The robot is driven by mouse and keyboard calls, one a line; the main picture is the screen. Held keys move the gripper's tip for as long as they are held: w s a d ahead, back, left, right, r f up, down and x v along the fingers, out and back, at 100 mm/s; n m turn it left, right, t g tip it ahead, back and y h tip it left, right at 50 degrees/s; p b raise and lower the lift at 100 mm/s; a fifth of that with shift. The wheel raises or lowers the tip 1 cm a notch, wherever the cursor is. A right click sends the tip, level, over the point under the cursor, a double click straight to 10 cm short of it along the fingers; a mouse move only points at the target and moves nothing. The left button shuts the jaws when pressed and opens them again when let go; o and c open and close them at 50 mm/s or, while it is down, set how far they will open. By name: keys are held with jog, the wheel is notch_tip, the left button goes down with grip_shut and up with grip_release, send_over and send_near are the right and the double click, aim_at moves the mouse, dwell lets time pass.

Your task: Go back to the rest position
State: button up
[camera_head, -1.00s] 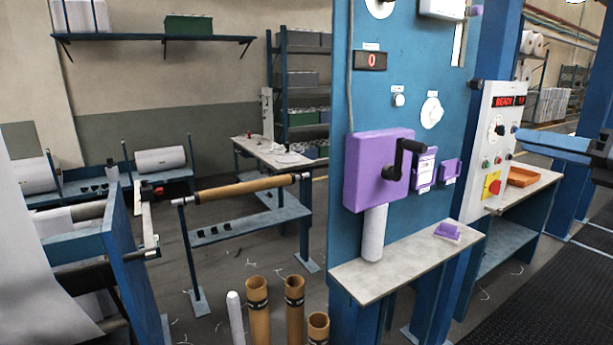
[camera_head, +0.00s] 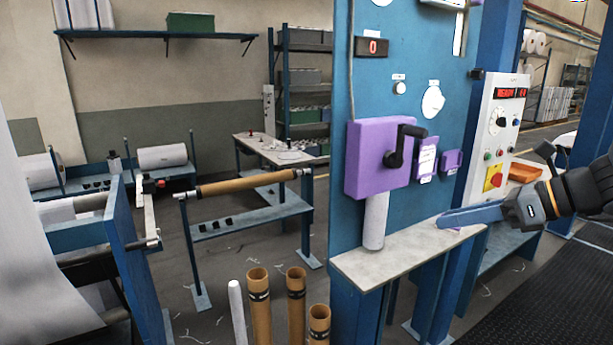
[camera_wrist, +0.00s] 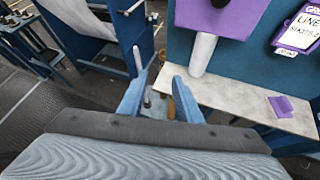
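My gripper (camera_head: 440,221) reaches in from the right in the head view, its blue fingers pointing left in front of the pale shelf of the blue panel. In the wrist view the two blue fingers of my gripper (camera_wrist: 161,78) stand apart with nothing between them. A small purple piece (camera_wrist: 281,106) lies on the pale shelf (camera_wrist: 235,97), to the right of the fingers. In the head view my fingers mostly hide this piece.
The blue panel carries a purple box (camera_head: 378,160) with a black crank and a white roll (camera_head: 375,222) below. Brown tubes (camera_head: 297,295) stand at the panel's foot. A control box (camera_head: 497,135) and orange tray (camera_head: 524,172) are at right. Dark matting (camera_head: 530,290) is clear.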

jog(key=s+a+f+n+g+h+b, duration=0.2)
jog(key=s+a+f+n+h, duration=0.1)
jog(key=f+n, duration=0.5)
jog(key=s+a+f+n+g+h+b, duration=0.2)
jog(key=s+a+f+n+h+b, duration=0.1)
jog(key=f+n, duration=0.6)
jog(key=s+a+f+n+g+h+b, duration=0.2)
jog(key=a+f+n+h, duration=0.1)
jog(key=f+n, duration=0.5)
jog(key=shift+s+a+f+n+b, duration=0.35)
jog(key=shift+a+n, duration=0.25)
jog(key=shift+n, duration=0.2)
